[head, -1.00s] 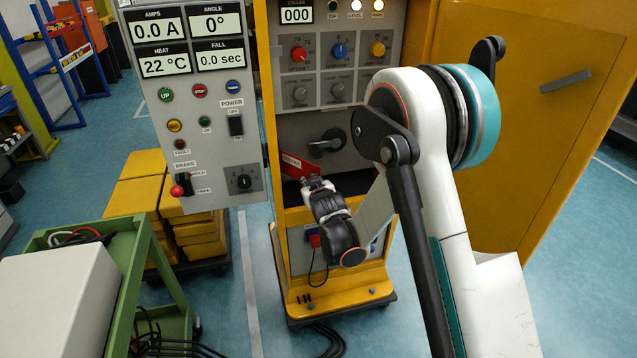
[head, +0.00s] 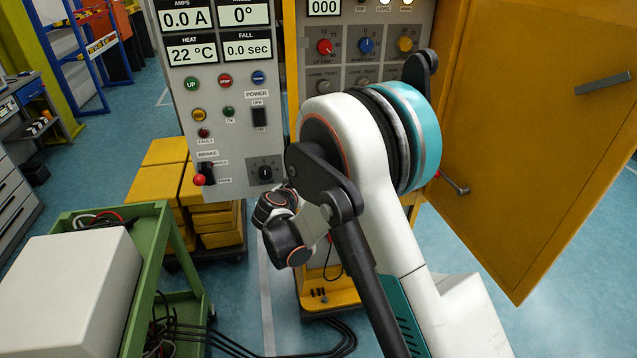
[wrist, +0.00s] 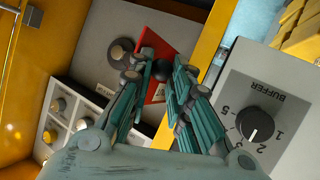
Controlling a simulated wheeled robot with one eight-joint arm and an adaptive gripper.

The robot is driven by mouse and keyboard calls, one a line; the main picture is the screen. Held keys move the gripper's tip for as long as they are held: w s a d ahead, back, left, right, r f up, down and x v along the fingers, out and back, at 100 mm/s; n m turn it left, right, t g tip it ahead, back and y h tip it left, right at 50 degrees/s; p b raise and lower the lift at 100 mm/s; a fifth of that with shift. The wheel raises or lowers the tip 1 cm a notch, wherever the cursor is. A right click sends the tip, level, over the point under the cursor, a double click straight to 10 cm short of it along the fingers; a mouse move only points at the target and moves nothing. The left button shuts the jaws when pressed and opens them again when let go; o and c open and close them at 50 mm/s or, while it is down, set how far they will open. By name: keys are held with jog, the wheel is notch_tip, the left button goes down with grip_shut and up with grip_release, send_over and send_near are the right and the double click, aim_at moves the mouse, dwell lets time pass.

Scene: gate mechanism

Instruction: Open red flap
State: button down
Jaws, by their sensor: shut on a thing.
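The red flap (wrist: 153,42) shows in the wrist view at upper centre, in front of the grey cabinet panel. Part of it is covered by my fingers. My gripper (wrist: 161,70) is closed around a small dark knob at the flap, between the teal fingertips. How far the flap is swung out I cannot tell. In the head view my wrist links (head: 283,225) are in front of the cabinet, and my arm hides the flap and the fingertips.
The hanging control box (head: 222,130) is close left of my wrist; its buffer dial (wrist: 254,125) is near my fingers in the wrist view. The yellow cabinet door (head: 545,150) stands open at right. A green cart (head: 150,265) is at lower left.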

jog(key=shift+w+a+r+m+g+h, duration=0.1)
jog(key=shift+a+m+g+h, duration=0.35)
jog(key=shift+a, duration=0.85)
jog(key=shift+w+a+m+g+h, duration=0.15)
jog(key=shift+a+m+h, duration=0.55)
jog(key=shift+a, duration=0.8)
jog(key=c, duration=1.7)
grip_release()
jog(key=shift+o, duration=1.2)
jog(key=shift+w+a+f, duration=0.15)
jog(key=shift+a+f, duration=0.1)
jog(key=shift+r, duration=0.1)
jog(key=v, duration=1.1)
jog(key=shift+s, duration=0.45)
